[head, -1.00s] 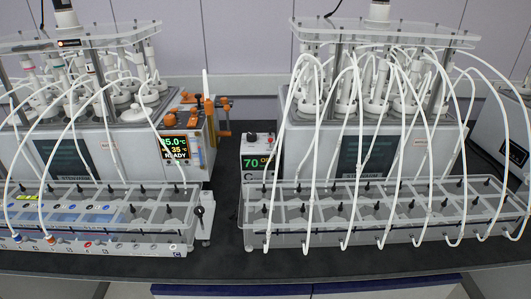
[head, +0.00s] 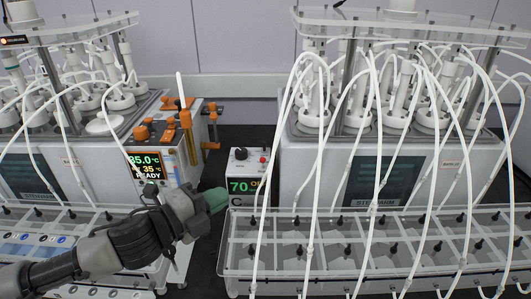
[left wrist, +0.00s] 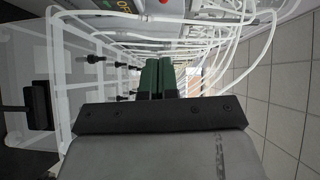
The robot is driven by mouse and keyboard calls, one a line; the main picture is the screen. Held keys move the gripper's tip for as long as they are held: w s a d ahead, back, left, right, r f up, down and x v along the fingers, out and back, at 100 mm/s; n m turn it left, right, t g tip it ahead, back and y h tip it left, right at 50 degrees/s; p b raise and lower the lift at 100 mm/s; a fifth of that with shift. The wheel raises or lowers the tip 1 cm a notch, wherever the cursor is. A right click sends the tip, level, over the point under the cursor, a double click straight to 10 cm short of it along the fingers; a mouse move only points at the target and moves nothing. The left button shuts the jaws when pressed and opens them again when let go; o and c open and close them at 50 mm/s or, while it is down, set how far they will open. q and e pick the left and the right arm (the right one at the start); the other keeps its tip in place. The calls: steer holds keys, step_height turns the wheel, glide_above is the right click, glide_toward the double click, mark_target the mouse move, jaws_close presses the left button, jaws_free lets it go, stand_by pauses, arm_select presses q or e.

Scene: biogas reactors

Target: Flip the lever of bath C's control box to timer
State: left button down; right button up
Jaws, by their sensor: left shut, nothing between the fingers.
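Bath C's control box (head: 248,170) is a small white box on the bench between the two reactor units. Its dark display shows a green 70 with orange text beside it, and a letter C sits below. A black knob (head: 241,153) and a small red part (head: 263,158) are on its upper front; I cannot make out the lever's position. My left gripper (head: 218,198) is shut and empty, its green fingertips in front of the box, low and to its left, apart from it. The fingers also show in the left wrist view (left wrist: 158,68). My right gripper is not in view.
Clear bottle racks (head: 370,262) with white tubes looping over them stand in front of the right reactor unit (head: 400,150). The left unit (head: 90,155) has a lit display (head: 146,165) and orange clamps (head: 186,118). A narrow strip of dark bench separates the units.

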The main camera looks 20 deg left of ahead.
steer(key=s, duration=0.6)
arm_select(q)
steer(key=p, duration=0.5)
glide_toward(263, 163)
steer(key=w+d, duration=0.5)
steer(key=shift+w+a+r, duration=0.15)
steer(key=shift+w+a, duration=0.15)
steer(key=shift+w, duration=0.05)
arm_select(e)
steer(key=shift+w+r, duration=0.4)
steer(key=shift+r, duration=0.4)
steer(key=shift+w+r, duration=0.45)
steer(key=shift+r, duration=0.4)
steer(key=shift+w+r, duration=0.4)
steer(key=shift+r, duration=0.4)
arm_select(q)
steer(key=shift+r, duration=0.1)
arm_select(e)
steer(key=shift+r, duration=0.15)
